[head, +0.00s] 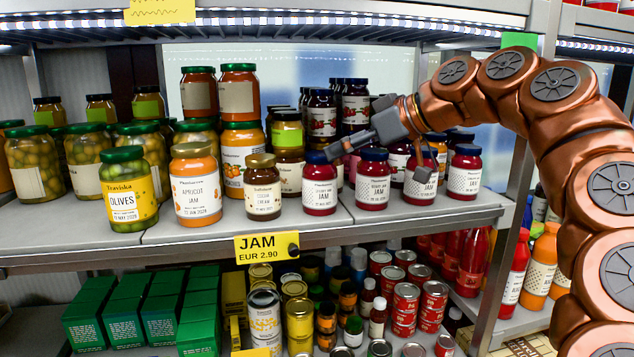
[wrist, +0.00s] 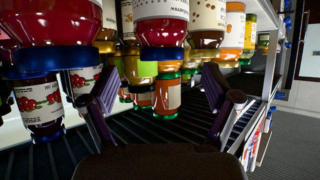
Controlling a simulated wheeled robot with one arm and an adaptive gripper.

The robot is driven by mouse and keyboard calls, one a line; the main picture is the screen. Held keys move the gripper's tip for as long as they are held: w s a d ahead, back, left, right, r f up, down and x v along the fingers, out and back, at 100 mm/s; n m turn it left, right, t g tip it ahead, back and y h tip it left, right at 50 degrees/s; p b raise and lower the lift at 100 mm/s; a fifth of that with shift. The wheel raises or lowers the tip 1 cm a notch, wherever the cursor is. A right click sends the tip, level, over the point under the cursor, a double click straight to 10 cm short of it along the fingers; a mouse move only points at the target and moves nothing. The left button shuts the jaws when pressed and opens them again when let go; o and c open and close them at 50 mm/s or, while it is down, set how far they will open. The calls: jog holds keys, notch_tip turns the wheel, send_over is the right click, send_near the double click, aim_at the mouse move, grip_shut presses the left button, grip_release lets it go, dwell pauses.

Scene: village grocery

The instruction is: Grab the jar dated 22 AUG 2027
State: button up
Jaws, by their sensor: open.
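Red jam jars with dark blue lids stand in the front row of the middle shelf: one at the left (head: 320,187), one in the middle (head: 373,183), one behind my finger (head: 420,186) and one at the right (head: 464,174). Their dates are too small to read surely, so I cannot tell which says 22 AUG 2027. In the wrist view the picture is upside down; my gripper (wrist: 160,95) has spread fingers, with a blue-lidded jar (wrist: 162,30) above the gap.
A brown-lidded cream jar (head: 263,190), an apricot jam jar (head: 196,188) and an olive jar (head: 129,192) stand to the left. More jars stand close behind, some stacked. An upper shelf (head: 330,20) overhangs. The price tag (head: 267,247) hangs on the shelf edge.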

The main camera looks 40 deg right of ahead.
aim_at(323, 153)
jog(key=shift+r+p+x, duration=0.1)
jog(key=shift+p+x, duration=0.55)
jog(key=shift+x, duration=0.85)
jog(key=shift+r+p+x, duration=0.15)
jog(key=shift+p+x, duration=0.45)
jog(key=shift+x, duration=0.9)
jog(key=shift+a, duration=0.15)
grip_shut()
